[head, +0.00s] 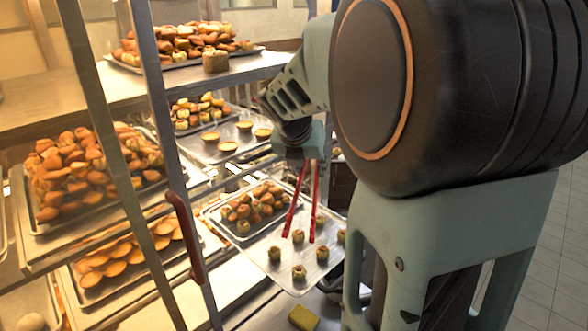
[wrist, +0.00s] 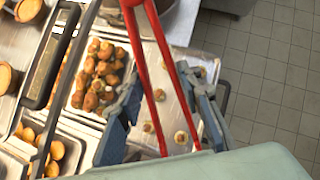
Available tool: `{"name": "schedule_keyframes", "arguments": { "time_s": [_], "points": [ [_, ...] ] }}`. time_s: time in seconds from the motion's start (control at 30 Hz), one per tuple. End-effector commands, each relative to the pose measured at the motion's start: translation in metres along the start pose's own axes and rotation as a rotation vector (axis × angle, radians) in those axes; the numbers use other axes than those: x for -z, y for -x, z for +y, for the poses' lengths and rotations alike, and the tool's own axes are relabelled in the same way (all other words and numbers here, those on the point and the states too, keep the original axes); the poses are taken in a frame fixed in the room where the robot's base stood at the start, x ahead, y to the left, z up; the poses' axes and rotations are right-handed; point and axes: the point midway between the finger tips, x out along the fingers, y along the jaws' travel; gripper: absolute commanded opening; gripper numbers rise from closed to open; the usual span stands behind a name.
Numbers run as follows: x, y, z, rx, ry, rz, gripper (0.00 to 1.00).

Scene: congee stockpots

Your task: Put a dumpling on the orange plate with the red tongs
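My gripper (head: 305,157) is closed around the red tongs (head: 316,205), with one grey-blue finger on each side of them in the wrist view (wrist: 163,88). The tongs hang downward with their two arms spread apart. Several small brownish-green dumplings stand apart on a metal tray (head: 262,262). One dumpling (head: 298,236) appears between the tong tips in the head view, and one dumpling (wrist: 181,137) appears between them in the wrist view. The tongs are not closed on it; the height of the tips above the tray is hard to tell. I see no orange plate in either view.
A tray of piled dumplings (head: 257,208) lies just behind. Metal shelf posts and a brown handle (head: 184,237) stand at the left, with trays of buns (head: 62,187) behind. A yellow sponge (head: 303,317) lies in front. Tiled floor (wrist: 265,80) is free at right.

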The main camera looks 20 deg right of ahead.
Motion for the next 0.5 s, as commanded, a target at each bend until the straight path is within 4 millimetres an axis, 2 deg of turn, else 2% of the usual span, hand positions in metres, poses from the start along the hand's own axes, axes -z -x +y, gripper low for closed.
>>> {"name": "schedule_keyframes", "arguments": {
  "time_s": [0.37, 0.47, 0.5],
  "points": [
    [0.0, 0.001, 0.002, -0.008, 0.01, -0.002, 0.3],
    [0.011, 0.002, 0.016, -0.028, 0.042, -0.003, 0.3],
    [0.019, 0.003, 0.027, -0.045, 0.065, -0.006, 0.3]
  ]
}}
